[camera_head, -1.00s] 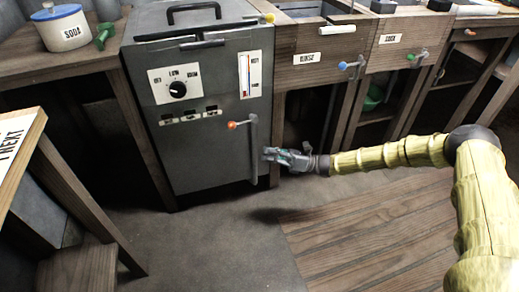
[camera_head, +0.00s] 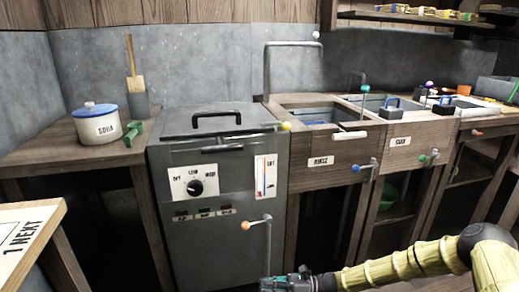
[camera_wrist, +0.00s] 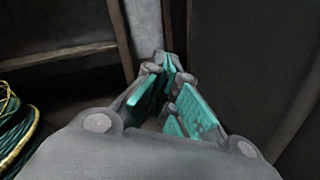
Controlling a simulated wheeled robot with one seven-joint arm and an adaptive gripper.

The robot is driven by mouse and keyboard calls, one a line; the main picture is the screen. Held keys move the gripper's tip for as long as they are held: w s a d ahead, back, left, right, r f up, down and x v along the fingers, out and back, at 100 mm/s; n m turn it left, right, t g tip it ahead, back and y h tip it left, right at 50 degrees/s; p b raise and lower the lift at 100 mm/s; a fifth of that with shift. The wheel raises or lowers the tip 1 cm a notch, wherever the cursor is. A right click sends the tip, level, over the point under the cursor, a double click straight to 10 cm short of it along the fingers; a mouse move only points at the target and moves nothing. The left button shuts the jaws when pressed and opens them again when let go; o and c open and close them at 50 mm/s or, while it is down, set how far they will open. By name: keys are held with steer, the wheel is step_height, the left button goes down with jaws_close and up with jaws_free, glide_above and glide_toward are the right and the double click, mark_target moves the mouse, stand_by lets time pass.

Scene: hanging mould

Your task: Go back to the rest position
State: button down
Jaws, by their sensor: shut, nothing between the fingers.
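My gripper (camera_head: 268,284) is at the bottom edge of the head view, in front of the lower part of the grey metal boiler cabinet (camera_head: 215,255). My yellow-sleeved arm reaches to it from the lower right. In the wrist view my gripper (camera_wrist: 170,62) has its teal-padded fingers together at the tips, with nothing between them. The cabinet's pipe with an orange-knobbed lever (camera_head: 246,226) is just above the gripper in the head view; I cannot tell whether they touch.
A rinse sink (camera_head: 320,161) and a second sink (camera_head: 400,142) stand to the right. A white soda pot (camera_head: 97,128) and a green tool (camera_head: 133,133) are on the left bench. A sign board (camera_head: 22,240) juts in at lower left. Coiled green and yellow hose (camera_wrist: 18,125) lies at left in the wrist view.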

steer(key=s+a+f+n+g+h, duration=0.2)
steer(key=s+a+f+h, duration=0.1)
steer(key=s+f, duration=0.4)
steer(key=s+a+f+n+g+h, duration=0.2)
steer(key=s+f+n+h, duration=0.15)
steer(key=s, duration=0.55)
steer(key=s+d+f+n+h, duration=0.4)
steer(key=s+f, duration=0.3)
steer(key=s, duration=0.5)
steer(key=s+d+f+n+t+h, duration=0.1)
steer(key=s+d+f+n+h, duration=0.1)
steer(key=s+d+n+h, duration=0.65)
steer(key=s+d+r+n+t+p, duration=0.1)
steer(key=s+d+r+n+t, duration=0.1)
steer(key=d+r, duration=0.3)
steer(key=s+d+r+n+t+p, duration=0.1)
steer(key=d+r+n, duration=0.15)
steer(key=d, duration=0.45)
step_height(320, 180, up, 33)
steer(key=p, duration=3.2)
steer(key=shift+s+y+p, duration=0.2)
steer(key=shift+y+p, duration=0.1)
steer(key=shift+p, duration=0.1)
steer(key=shift+d+r+m, duration=0.1)
steer(key=shift+m, duration=0.25)
